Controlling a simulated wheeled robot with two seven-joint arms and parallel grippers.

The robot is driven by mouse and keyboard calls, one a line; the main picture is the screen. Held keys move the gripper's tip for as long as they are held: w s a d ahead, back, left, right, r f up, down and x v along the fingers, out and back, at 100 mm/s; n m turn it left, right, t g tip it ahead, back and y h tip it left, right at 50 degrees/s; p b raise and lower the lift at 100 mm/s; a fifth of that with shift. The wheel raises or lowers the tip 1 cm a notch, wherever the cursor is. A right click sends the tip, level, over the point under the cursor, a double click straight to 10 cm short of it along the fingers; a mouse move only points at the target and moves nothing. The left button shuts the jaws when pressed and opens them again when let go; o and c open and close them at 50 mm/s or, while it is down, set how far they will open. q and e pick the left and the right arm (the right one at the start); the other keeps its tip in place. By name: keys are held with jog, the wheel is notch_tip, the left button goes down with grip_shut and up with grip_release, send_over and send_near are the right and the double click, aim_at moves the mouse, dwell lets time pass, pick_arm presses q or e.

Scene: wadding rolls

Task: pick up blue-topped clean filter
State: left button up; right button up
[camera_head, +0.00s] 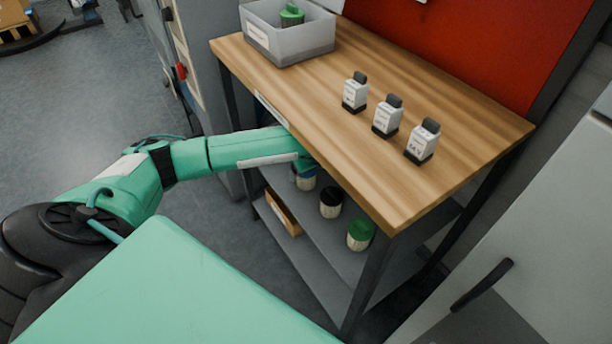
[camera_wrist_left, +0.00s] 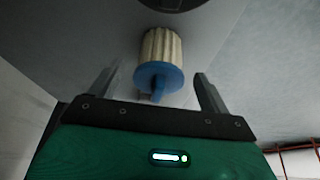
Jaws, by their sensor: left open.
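The blue-topped clean filter (camera_head: 305,182) stands on the shelf below the worktop, partly hidden by my left arm. In the left wrist view, the filter (camera_wrist_left: 161,48) shows a pale pleated body and a blue cap with a stem, facing my left gripper (camera_wrist_left: 156,74). The gripper is open, with one finger on each side of the blue cap and visible gaps between. In the head view the left gripper is mostly hidden under the worktop edge. My right gripper is not in view.
A black-topped filter (camera_head: 331,203) and a green-topped filter (camera_head: 360,235) share the shelf (camera_head: 318,242). A wooden box (camera_head: 283,213) sits lower. The worktop (camera_head: 345,135) overhangs my arm, carrying three white bottles (camera_head: 387,117) and a grey bin (camera_head: 300,50) holding a green-topped item (camera_head: 291,15).

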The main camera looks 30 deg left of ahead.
pick_arm(q)
jog(key=shift+w+a, duration=0.35)
jog(key=shift+a, duration=0.4)
jog(key=shift+w+a+f, duration=0.15)
jog(key=shift+a+f, duration=0.1)
jog(key=shift+f, duration=0.35)
jog(key=c, duration=1)
jog(key=shift+r, duration=0.1)
jog(key=shift+c, duration=0.2)
